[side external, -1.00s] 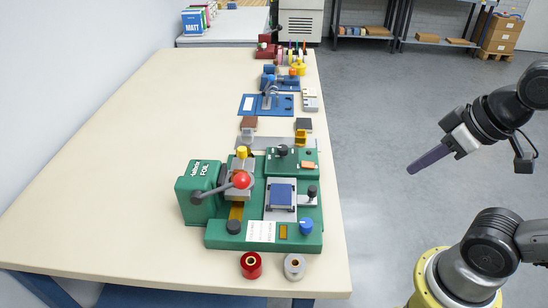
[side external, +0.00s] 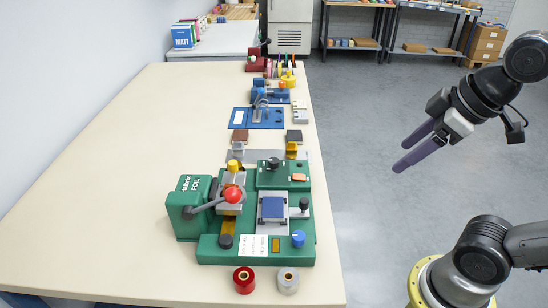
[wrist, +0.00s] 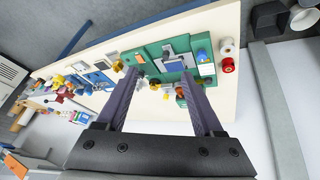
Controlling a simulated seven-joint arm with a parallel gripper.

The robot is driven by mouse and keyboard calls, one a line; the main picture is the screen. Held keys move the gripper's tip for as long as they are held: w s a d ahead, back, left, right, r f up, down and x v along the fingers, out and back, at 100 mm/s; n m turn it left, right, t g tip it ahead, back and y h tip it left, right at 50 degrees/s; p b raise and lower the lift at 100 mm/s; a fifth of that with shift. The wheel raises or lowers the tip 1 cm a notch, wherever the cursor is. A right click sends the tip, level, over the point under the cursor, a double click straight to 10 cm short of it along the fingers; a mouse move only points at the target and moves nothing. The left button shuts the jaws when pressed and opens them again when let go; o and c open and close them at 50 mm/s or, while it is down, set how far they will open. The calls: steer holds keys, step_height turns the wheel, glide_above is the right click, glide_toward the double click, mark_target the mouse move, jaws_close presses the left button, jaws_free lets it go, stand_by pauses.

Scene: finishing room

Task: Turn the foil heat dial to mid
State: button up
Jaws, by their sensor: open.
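The green foil machine (side external: 210,250) stands near the front right of the bench. A blue dial (side external: 298,238) with a pale mark sits on its front right corner; it also shows in the wrist view (wrist: 202,56). A black knob (side external: 273,162) stands on the green box at its back right. No label telling which one sets heat is legible, nor is the dial's exact setting. My gripper (side external: 400,157) is open and empty, with two purple fingers, in the air right of the bench, well apart from the machine. Its fingers also show in the wrist view (wrist: 160,77).
A red roll (side external: 244,280) and a pale roll (side external: 288,281) stand in front of the machine. A lever with a red ball (side external: 232,194) rises above it. A blue press (side external: 257,118) and other tools stand behind. The bench's left side is clear.

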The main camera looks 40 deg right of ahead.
steer(key=w+r+n+g, duration=0.1)
steer(key=w+r+n, duration=0.3)
steer(key=w+r, duration=0.45)
steer(key=n+g, duration=0.3)
steer(key=g, duration=0.1)
glide_above(274, 160)
step_height(274, 160, down, 16)
step_height(274, 160, down, 14)
steer(key=shift+f, duration=0.15)
steer(key=shift+c, duration=0.2)
jaws_close()
